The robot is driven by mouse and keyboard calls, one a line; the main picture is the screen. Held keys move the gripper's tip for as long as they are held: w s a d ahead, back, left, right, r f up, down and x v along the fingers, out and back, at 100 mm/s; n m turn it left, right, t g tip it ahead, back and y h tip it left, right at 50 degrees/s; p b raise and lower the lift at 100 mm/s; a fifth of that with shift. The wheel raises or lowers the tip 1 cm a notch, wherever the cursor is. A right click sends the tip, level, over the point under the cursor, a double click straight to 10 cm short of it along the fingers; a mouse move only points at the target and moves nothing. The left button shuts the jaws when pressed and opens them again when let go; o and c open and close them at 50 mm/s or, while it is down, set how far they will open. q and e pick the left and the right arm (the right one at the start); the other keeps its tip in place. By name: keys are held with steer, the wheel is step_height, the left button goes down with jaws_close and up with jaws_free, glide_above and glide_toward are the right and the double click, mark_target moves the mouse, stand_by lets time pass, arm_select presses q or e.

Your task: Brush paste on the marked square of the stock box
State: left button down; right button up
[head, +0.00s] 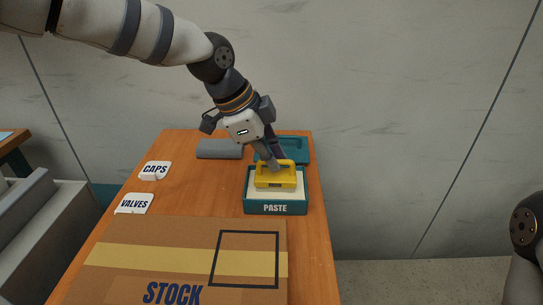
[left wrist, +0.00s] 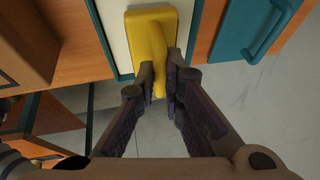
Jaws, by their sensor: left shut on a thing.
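A yellow block brush with a handle (head: 275,181) is over the pale paste in the teal box marked PASTE (head: 276,208). My left gripper (head: 272,165) is shut on the brush's handle; the left wrist view shows the fingers (left wrist: 160,85) around the handle of the yellow brush (left wrist: 151,38). I cannot tell whether the brush's underside touches the paste. The brown stock box (head: 155,270) lies at the front of the table, with a yellow tape band and a black outlined square (head: 245,259) at its right end. The square looks bare. My right gripper is out of view.
White cards read CAPS (head: 155,169) and VALVES (head: 134,204) at the table's left. Bare wooden table (head: 200,190) lies between the cards and the paste box.

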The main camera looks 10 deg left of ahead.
mark_target(271, 178)
arm_select(q)
step_height(271, 178, up, 7)
steer(key=shift+p, duration=0.55)
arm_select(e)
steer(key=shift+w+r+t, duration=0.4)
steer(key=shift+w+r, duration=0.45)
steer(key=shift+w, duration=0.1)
arm_select(q)
steer(key=s+a+n+t+y, duration=0.1)
steer(key=s+a+n+y, duration=0.5)
steer(key=n, duration=1)
steer(key=shift+s+a+r+n+y, duration=0.15)
steer(key=shift+r+n+y, duration=0.1)
steer(key=shift+n+y, duration=0.05)
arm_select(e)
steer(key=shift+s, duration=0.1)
